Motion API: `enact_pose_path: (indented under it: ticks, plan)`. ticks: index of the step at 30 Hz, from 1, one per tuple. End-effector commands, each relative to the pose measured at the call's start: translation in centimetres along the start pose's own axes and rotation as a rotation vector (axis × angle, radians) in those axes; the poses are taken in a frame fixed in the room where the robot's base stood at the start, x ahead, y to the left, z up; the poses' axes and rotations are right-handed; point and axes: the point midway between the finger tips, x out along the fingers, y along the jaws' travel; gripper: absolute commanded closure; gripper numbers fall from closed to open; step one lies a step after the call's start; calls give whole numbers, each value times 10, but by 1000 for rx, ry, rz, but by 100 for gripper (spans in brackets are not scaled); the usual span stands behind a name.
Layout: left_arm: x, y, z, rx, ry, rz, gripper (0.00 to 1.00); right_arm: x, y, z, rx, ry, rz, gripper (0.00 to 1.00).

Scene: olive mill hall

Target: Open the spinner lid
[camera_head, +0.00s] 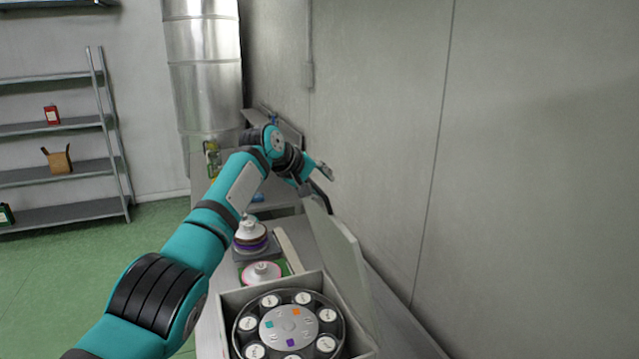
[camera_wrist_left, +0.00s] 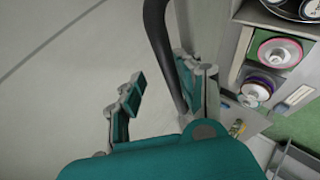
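The spinner (camera_head: 230,300) is a pale box holding a dark round rotor with several white-capped tubes around a grey hub. Its lid (camera_head: 345,265) stands raised, tilted up on the wall side, so the rotor is uncovered. A black curved handle (camera_head: 322,195) shows at the lid's far end. My left gripper (camera_head: 322,170) is beyond the lid, near the wall. In the left wrist view its two fingers (camera_wrist_left: 160,95) are spread. The black handle (camera_wrist_left: 160,45) passes between them, nearer the right finger; I cannot tell whether they touch. My right gripper is not in view.
Behind the spinner, a pink-rimmed white piece (camera_head: 261,272) and a purple-ringed piece (camera_head: 250,237) sit on the bench. A plain wall (camera_head: 380,130) runs close along the right. A metal shelf (camera_head: 60,170) and green floor (camera_head: 60,270) lie at left.

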Motion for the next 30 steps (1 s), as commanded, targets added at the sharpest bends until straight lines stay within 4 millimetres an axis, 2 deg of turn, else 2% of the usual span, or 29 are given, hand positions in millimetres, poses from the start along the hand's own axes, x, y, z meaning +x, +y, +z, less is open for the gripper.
enact_pose_path:
  ticks: [5, 11, 24, 30]
  plan:
    - [-2, 0, 1, 0, -3, 0, 66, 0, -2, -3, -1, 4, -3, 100]
    - [-20, 0, 1, 2, -2, 3, 66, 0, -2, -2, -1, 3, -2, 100]
    - [-98, -1, -1, 0, 3, 4, 66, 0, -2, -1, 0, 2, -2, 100]
    - [-118, -1, -1, 0, 2, 2, 66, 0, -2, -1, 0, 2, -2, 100]
